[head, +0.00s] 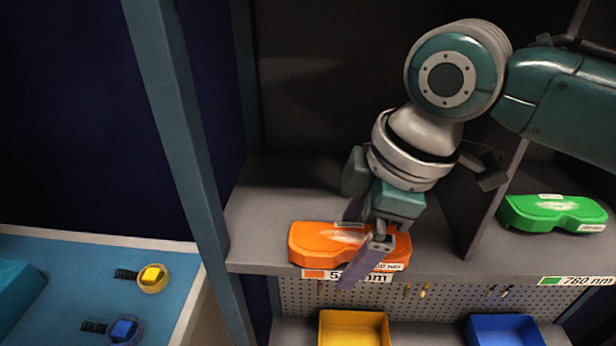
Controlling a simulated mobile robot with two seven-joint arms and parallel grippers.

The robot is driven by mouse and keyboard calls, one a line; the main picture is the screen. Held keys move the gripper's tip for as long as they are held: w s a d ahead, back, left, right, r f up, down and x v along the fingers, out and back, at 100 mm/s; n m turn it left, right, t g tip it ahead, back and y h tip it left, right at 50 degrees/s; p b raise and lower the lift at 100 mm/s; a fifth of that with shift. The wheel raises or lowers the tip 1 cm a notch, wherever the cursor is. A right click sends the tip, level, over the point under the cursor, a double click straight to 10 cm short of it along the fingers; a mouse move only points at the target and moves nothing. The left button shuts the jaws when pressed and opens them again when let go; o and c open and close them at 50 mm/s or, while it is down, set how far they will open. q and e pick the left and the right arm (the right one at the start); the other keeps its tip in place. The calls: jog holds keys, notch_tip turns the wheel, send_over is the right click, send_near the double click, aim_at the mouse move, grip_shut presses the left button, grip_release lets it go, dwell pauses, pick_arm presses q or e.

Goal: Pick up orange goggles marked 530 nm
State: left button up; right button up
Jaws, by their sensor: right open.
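The orange goggles (318,240) lie on the grey shelf near its front edge, left of the divider. A shelf label (318,275) with an orange square and a number beginning with 5 sits below them, partly covered. My right gripper (358,248) comes in from the upper right and is open, with its fingers over the right half of the goggles. One finger hangs in front of the goggles and label, the other is partly hidden behind. I cannot tell whether the fingers touch the goggles. My left gripper is not in view.
Green goggles (552,212) lie in the right compartment above a 760 nm label (577,281), past a grey divider (490,200). Yellow (353,330) and blue (505,332) bins stand below. A blue post (183,130) bounds the shelf at left. The left surface holds small yellow and blue items.

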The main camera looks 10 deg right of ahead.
jog(key=shift+c, duration=0.2)
jog(key=c, duration=1.3)
